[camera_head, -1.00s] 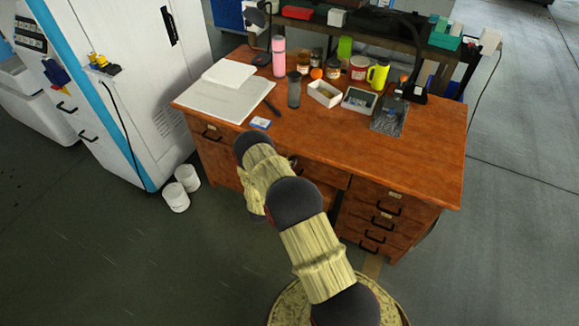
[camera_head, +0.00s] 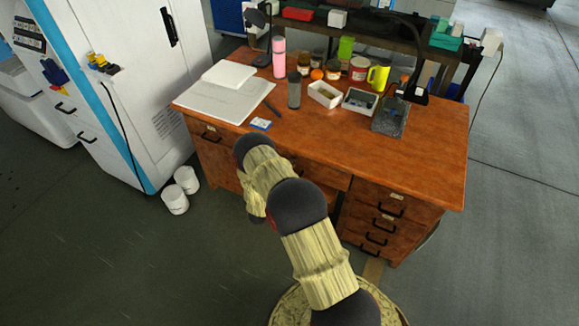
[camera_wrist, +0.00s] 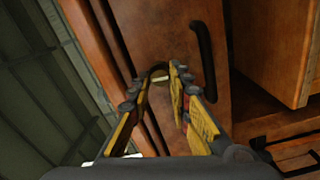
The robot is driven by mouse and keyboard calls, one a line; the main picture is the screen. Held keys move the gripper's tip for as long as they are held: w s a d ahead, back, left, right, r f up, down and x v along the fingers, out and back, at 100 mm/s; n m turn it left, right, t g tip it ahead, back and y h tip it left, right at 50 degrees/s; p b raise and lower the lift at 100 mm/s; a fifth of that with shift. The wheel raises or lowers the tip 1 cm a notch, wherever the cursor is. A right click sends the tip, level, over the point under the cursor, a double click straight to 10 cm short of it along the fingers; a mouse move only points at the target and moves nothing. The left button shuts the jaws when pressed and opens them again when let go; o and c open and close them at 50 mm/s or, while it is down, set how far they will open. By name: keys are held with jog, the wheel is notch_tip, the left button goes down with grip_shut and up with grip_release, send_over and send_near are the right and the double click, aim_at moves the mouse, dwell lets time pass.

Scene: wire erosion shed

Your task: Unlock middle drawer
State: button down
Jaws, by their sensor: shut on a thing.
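The wooden desk's middle drawer (camera_head: 322,174) lies under the desk top, partly hidden behind my arm in the head view. In the wrist view a brown drawer front (camera_wrist: 165,30) with a black bar handle (camera_wrist: 203,55) fills the middle. My gripper (camera_wrist: 162,75) is close against this front, beside the handle. Its fingers are shut on a small pale thing (camera_wrist: 160,77), which may be a key; it is mostly hidden by the fingertips. I cannot tell how it sits in the lock. The head view does not show my gripper, as my arm covers it.
The desk top (camera_head: 330,133) carries a notebook (camera_head: 222,100), bottles, jars and trays. A stack of drawers (camera_head: 380,222) stands at the desk's right. A white cabinet (camera_head: 150,90) and two white pots (camera_head: 175,197) are to the left. The floor in front is clear.

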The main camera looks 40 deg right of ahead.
jog(key=shift+n, duration=0.7)
jog(key=c, duration=1.6)
grip_release()
jog(key=shift+c, duration=0.2)
jog(key=v, duration=1.2)
jog(key=shift+f, duration=0.1)
